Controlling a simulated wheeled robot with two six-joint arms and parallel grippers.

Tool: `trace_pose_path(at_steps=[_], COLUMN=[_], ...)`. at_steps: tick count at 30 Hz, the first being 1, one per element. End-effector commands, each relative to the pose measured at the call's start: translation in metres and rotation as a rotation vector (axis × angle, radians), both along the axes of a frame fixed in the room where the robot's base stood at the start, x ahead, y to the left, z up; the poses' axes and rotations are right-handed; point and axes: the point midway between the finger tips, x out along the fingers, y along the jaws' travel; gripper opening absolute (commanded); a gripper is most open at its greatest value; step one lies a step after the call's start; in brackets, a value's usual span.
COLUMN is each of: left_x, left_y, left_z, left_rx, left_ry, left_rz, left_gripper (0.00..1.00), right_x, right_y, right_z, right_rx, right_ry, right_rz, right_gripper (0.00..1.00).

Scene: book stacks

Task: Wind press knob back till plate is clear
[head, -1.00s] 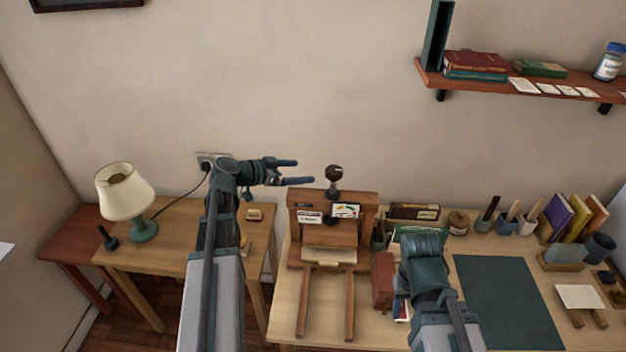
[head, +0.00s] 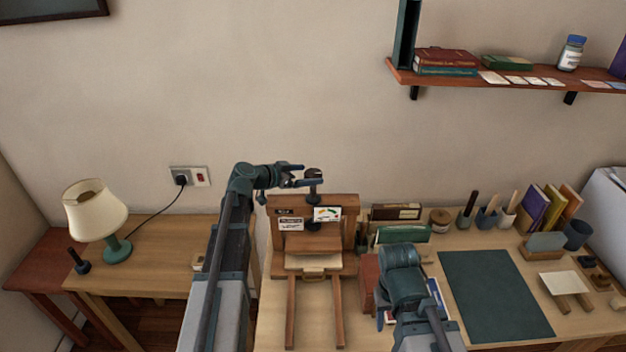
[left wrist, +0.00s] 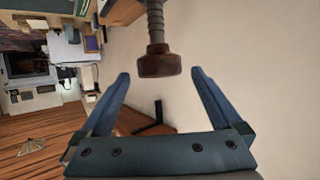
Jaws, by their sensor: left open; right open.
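The wooden press (head: 350,207) stands on the desk, with a dark brown knob (head: 314,172) on top of its upright screw. My left gripper (head: 309,177) is open at the knob's height, its fingers reaching in from the left. In the left wrist view the knob (left wrist: 160,63) and its threaded screw lie just beyond and between the open fingertips (left wrist: 160,76); no grip shows. Low in the press, a pale board-like piece (head: 306,262) shows; whether the plate touches anything under it cannot be told. My right arm is over the desk right of the press; its fingers are hidden.
A reddish-brown block (head: 370,283) and file holders (head: 397,212) stand close right of the press. A dark green mat (head: 495,292) lies further right. A lamp (head: 93,212) stands on the left table. A shelf (head: 480,77) hangs above right.

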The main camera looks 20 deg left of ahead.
Motion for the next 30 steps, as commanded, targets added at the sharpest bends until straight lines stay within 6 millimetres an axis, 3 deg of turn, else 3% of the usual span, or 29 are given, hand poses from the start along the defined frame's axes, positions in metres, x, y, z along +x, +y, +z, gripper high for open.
trace_pose_path(at_steps=[7,19,30], left_x=[0.021,0.024,0.023], left_y=[-0.014,-0.016,-0.016], left_z=[-0.011,-0.012,-0.012], left_rx=[-0.001,0.0,0.0], left_ry=[0.001,0.0,0.0], left_rz=[-0.001,0.001,0.001], left_gripper=[0.99,0.99,0.32], right_x=[0.0,0.0,0.0], right_y=[0.0,0.0,0.0], right_z=[-0.011,-0.012,-0.012], right_rx=[0.0,0.0,0.0], right_ry=[0.0,0.0,0.0], right_rz=[0.0,0.0,0.0], right_gripper=[0.5,0.5,0.5])
